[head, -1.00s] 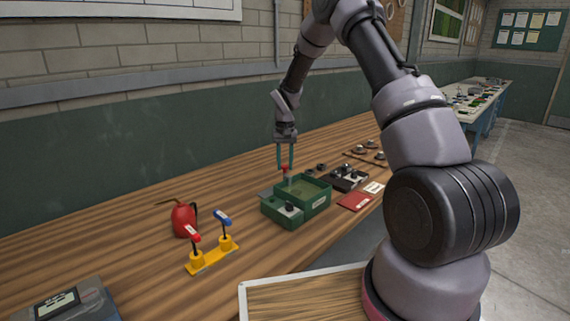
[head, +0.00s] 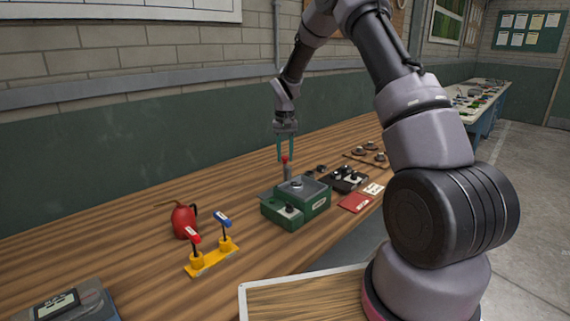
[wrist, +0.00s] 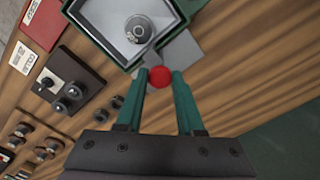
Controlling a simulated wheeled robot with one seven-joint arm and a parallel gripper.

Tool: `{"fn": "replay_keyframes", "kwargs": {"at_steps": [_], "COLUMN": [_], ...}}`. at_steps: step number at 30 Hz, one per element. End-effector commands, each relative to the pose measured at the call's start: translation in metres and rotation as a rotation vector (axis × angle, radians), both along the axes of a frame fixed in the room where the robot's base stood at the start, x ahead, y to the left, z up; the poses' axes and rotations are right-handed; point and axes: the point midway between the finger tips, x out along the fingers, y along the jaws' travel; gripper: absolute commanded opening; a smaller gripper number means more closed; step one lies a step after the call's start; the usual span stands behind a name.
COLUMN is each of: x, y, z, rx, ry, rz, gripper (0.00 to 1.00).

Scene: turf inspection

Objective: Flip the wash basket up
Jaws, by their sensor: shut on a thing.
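A green box (head: 312,213) stands on the bench, with a light grey basket-like tray (head: 313,189) showing at its top. A round metal knob (head: 296,184) shows within the tray. In the wrist view the tray (wrist: 108,18) fills the box's opening. A grey lever with a red ball knob (head: 285,158) stands upright at the box's back left side. My gripper (head: 286,158) is above it, pointing down. In the wrist view my gripper (wrist: 160,74) is shut on the red ball (wrist: 159,77), which sits between the green fingertips.
A yellow stand (head: 212,262) with a red and a blue lever is left of the box. A red can (head: 183,221) stands behind it. A black block with knobs (head: 346,178) and a red card (head: 355,202) are at the right. The bench front left is partly clear.

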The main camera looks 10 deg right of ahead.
Motion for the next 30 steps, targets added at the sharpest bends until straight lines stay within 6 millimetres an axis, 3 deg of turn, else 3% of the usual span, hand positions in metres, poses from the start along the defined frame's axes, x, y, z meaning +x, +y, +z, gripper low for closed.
{"fn": "replay_keyframes", "kwargs": {"at_steps": [3,11,12,13,24,30], "x": [0.0,0.001,0.001,0.001,0.0,0.0], "y": [0.0,0.0,0.0,0.0,0.0,0.0], "z": [0.009,0.011,0.011,0.011,0.012,0.039], "rx": [0.0,0.0,0.0,0.0,0.0,0.0], "ry": [-0.002,-0.004,-0.004,-0.004,-0.001,-0.004], "rz": [0.001,0.001,0.001,0.001,0.001,0.001], "gripper": [0.0,0.0,0.52,0.63,0.65,0.65]}}
